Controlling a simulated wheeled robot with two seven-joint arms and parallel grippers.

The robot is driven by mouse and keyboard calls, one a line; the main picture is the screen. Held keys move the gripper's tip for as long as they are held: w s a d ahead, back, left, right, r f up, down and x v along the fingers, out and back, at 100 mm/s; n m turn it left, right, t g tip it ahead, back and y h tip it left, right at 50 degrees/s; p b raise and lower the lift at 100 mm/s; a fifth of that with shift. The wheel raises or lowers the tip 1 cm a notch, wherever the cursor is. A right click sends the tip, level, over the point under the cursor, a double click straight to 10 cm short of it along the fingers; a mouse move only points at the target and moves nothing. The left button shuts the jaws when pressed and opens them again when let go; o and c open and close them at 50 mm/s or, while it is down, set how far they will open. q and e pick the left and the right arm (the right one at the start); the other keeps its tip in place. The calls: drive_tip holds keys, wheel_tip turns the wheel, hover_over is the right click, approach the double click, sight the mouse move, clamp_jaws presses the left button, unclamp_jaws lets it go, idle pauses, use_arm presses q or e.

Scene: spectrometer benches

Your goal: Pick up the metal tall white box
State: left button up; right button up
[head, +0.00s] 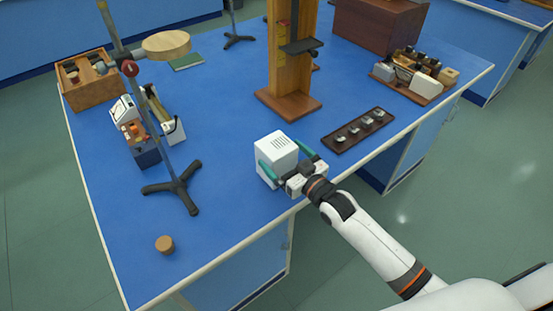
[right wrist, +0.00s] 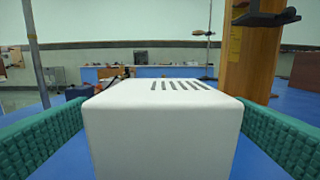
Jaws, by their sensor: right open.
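The white box (head: 278,146) stands upright on the blue bench near its front edge, with dark vent slots on its top. In the right wrist view the white box (right wrist: 165,115) fills the lower middle. My right gripper (head: 280,160) is open, with one green padded finger on each side of the box. The lower part of the box is hidden by the gripper in the head view. My left gripper is not in view.
A tripod stand (head: 178,187) is left of the box, and a wooden column (head: 290,70) stands behind it. A dark tray with small weights (head: 340,144) lies to the right. A small cork-like cylinder (head: 165,244) sits at the front left. The bench between is clear.

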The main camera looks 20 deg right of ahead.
sight(276, 148)
drive_tip(key=x, duration=0.4)
drive_tip(key=shift+d, duration=0.1)
drive_tip(key=shift+s, duration=0.1)
drive_tip(key=shift+r, duration=0.15)
drive_tip(key=c, duration=1.3)
